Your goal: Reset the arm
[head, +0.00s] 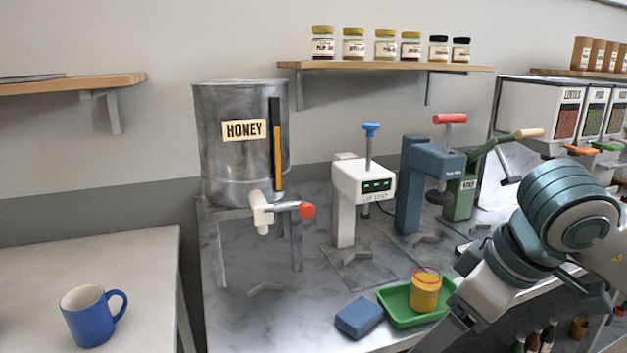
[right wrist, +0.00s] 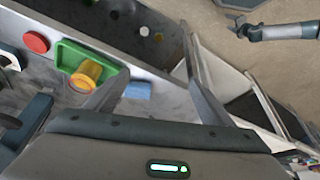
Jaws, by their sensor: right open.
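My right arm comes in from the right in the head view, and its hand is cut off at the bottom edge. In the right wrist view my right gripper (right wrist: 152,95) is open, with its two fingers spread wide and nothing between the tips. A jar with amber contents (head: 424,292) stands on a green tray (head: 392,305); the jar also shows in the right wrist view (right wrist: 88,73), beside one finger and apart from the hold. A second arm's gripper, apparently my left (right wrist: 240,26), shows small over the floor; its jaw state is unclear.
A blue sponge-like block (head: 359,317) lies left of the tray. A metal honey tank (head: 225,160) with a red-ended tap (head: 307,210) stands behind. White (head: 345,200) and blue (head: 410,195) machines stand on the counter. A blue mug (head: 88,318) is on the left table.

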